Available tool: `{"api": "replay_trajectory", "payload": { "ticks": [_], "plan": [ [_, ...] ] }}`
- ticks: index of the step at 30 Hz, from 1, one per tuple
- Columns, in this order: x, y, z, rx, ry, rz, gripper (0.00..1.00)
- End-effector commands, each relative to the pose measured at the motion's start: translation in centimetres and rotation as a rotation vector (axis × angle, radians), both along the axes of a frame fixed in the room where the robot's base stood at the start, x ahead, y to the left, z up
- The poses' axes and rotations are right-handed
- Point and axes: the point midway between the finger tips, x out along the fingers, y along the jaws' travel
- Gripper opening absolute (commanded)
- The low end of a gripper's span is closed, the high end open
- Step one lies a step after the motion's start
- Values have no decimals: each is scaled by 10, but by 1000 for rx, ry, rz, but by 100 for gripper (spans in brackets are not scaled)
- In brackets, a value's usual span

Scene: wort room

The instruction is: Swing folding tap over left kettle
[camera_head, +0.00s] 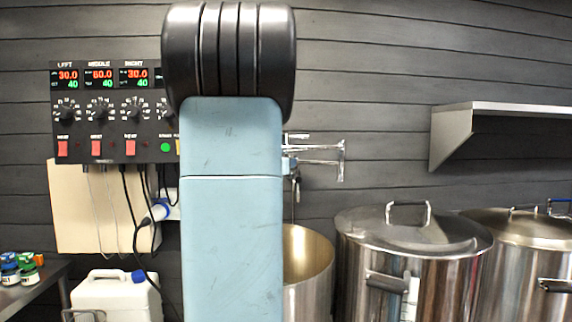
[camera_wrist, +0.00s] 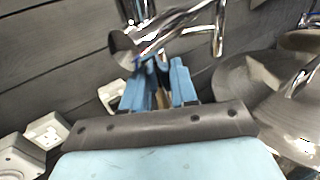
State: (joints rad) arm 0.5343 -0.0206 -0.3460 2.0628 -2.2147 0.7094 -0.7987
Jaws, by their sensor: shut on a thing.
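The chrome folding tap (camera_head: 320,161) is on the dark plank wall, its thin pipes reaching right from behind my arm. In the wrist view the shiny tap pipe (camera_wrist: 185,33) crosses just beyond the blue fingers. My gripper (camera_wrist: 162,82) is shut on part of the tap; the exact contact is hard to make out. The tap's visible end is above and slightly right of this kettle.
Two lidded steel kettles, the middle one (camera_head: 410,270) and the right one (camera_head: 525,262), stand to the right. A wall shelf (camera_head: 500,108) is above them. A control panel (camera_head: 112,115) with hanging cables and a white canister (camera_head: 115,297) are at left.

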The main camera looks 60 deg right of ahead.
Motion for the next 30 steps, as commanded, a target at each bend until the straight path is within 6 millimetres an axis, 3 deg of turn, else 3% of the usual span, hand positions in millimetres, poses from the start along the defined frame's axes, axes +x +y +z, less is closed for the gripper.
{"api": "replay_trajectory", "payload": {
  "ticks": [7, 17, 23, 30],
  "plan": [
    [-1, -1, 1, -1, -1, -2, 46],
    [0, 4, 1, -1, -1, 0, 46],
    [-4, 31, 1, -1, -3, 2, 46],
    [-11, 79, 1, -2, -3, 1, 46]
  ]
}}
